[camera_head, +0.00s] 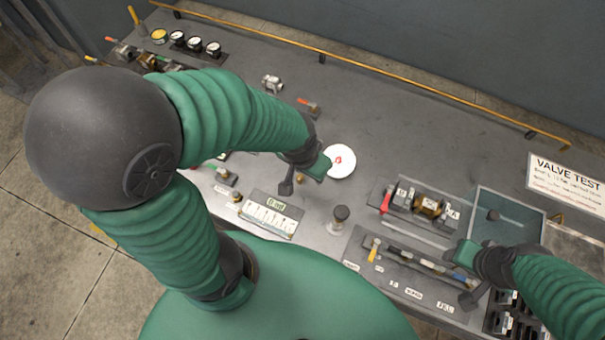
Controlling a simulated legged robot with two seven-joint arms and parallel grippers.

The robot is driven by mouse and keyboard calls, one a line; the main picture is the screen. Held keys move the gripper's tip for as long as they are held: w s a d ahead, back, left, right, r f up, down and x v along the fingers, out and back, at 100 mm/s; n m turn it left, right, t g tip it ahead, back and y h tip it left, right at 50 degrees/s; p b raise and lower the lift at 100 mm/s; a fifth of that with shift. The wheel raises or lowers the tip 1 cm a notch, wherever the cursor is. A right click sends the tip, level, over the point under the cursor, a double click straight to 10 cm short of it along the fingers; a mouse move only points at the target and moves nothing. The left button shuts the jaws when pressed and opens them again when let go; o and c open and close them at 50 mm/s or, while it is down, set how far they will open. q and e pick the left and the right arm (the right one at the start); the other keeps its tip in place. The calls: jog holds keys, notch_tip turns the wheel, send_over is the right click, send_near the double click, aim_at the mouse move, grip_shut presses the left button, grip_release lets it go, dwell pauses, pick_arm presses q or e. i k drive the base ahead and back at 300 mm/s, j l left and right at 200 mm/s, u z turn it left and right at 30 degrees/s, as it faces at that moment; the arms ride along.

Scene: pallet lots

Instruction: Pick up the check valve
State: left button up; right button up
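No part is clearly labelled as the check valve. A small silver fitting (271,84) that may be it stands alone on the grey bench (400,125), towards the back. A red-handled valve (308,106) lies in front and to the right of it. My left gripper (302,176) is low over the bench, just left of a white disc (343,162) with a red mark, and hides part of the bench below. My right gripper (470,274) is at the front right, over the edge of a fixture panel. The fingertips of both are too small and partly hidden to tell open from shut.
Gauges (195,44) stand at the back left. A fixture with a brass-coloured body (430,207) and a blue-grey tray (510,213) are at the right. A yellow rail (400,68) runs along the back edge. The back middle of the bench is mostly clear.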

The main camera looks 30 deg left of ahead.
aim_at(425, 205)
jog(key=l+u, duration=0.3)
jog(key=u, duration=0.15)
jog(key=l+u, duration=0.65)
jog(key=u, duration=0.25)
